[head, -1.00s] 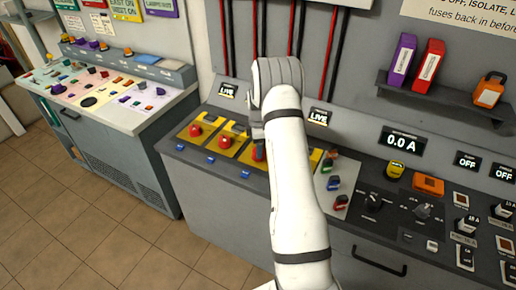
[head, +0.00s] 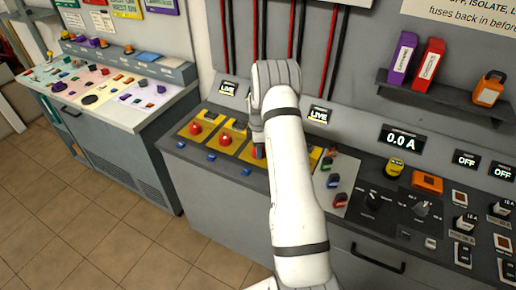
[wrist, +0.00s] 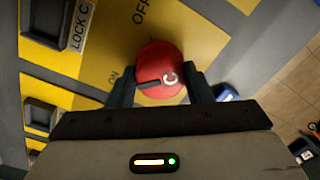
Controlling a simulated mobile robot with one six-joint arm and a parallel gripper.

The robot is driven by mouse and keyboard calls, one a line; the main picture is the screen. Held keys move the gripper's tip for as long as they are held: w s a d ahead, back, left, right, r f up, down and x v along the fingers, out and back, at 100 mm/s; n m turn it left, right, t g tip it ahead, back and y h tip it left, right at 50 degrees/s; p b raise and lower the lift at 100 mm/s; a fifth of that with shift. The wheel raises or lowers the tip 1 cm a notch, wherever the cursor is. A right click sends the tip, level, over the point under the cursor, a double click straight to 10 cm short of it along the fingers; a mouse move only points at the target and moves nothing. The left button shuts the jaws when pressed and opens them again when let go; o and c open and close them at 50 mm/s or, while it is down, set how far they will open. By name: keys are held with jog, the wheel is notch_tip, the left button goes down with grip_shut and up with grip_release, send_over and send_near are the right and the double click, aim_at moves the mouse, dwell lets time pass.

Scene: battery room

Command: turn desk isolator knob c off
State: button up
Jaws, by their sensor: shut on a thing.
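Knob C (wrist: 158,62) is a round red knob with a white letter C, on a yellow plate (wrist: 95,50) printed ON and OFF. A dark mark on its face lies on the ON side. My gripper (wrist: 160,88) has one finger on each side of the knob and is shut on it. In the head view my gripper (head: 258,140) is over the third yellow plate from the left, and my arm hides much of that plate. Part of the red knob (head: 259,151) shows below the fingers.
Two similar red knobs (head: 195,128) stand on yellow plates to the left. A LOCK C label (wrist: 81,25) is beside the plate. LIVE displays (head: 228,89) stand behind; the ammeter (head: 402,138) reads 0.0 A. Small coloured switches (head: 333,181) are right of my arm.

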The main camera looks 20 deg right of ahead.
jog(key=shift+c, duration=0.6)
jog(key=shift+f+m+b, duration=0.15)
jog(key=shift+m+b, duration=0.15)
jog(key=shift+b, duration=0.25)
jog(key=shift+f+m+b, duration=0.15)
jog(key=shift+m+b, duration=0.85)
jog(key=shift+b, duration=0.25)
jog(key=m+b, duration=0.4)
jog(key=m, duration=0.1)
jog(key=shift+s+b, duration=0.1)
jog(key=shift+b, duration=0.25)
jog(key=m+b, duration=0.3)
jog(key=m, duration=0.2)
jog(key=shift+m, duration=0.4)
jog(key=shift+r+m+b, duration=0.2)
jog(key=shift+m+b, duration=0.5)
jog(key=shift+m, duration=1.6)
